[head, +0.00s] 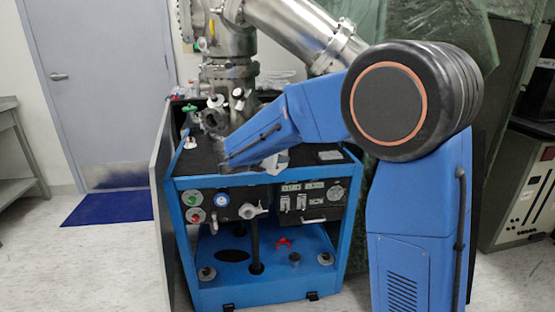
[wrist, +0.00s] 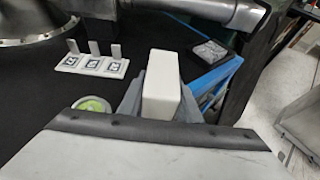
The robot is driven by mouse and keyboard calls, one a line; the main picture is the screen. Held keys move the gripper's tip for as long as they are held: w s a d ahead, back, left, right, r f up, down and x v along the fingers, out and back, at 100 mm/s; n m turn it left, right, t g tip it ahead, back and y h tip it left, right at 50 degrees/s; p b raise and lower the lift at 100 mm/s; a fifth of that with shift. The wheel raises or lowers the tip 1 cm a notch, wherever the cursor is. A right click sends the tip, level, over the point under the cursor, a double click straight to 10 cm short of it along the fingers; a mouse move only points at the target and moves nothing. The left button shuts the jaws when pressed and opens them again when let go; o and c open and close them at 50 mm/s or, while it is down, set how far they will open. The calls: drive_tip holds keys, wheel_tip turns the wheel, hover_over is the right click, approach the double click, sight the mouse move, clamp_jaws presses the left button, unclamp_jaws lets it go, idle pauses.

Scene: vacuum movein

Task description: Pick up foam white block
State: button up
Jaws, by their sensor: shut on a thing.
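The white foam block (wrist: 162,82) stands upright between the two grey fingers of my gripper (wrist: 160,96) in the wrist view. The gripper is shut on it, with one finger at each side. The block's lower end is hidden behind the dark edge of my gripper's body, so I cannot tell whether it touches the black top below. In the head view my blue arm reaches over the cart and hides most of the gripper and block.
The blue cart (head: 183,235) has a black top under steel vacuum pipes (head: 228,75). In the wrist view a white holder (wrist: 95,65) with three upright tabs stands left of the block, a green round item (wrist: 93,106) nearer, and a grey square item (wrist: 208,51) at the right.

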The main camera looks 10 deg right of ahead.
drive_tip(key=shift+a, duration=0.15)
drive_tip(key=o, duration=1.1)
drive_tip(key=shift+s, duration=0.1)
drive_tip(key=v, duration=1.7)
drive_tip(key=shift+s+a, duration=0.1)
drive_tip(key=shift+a, duration=0.05)
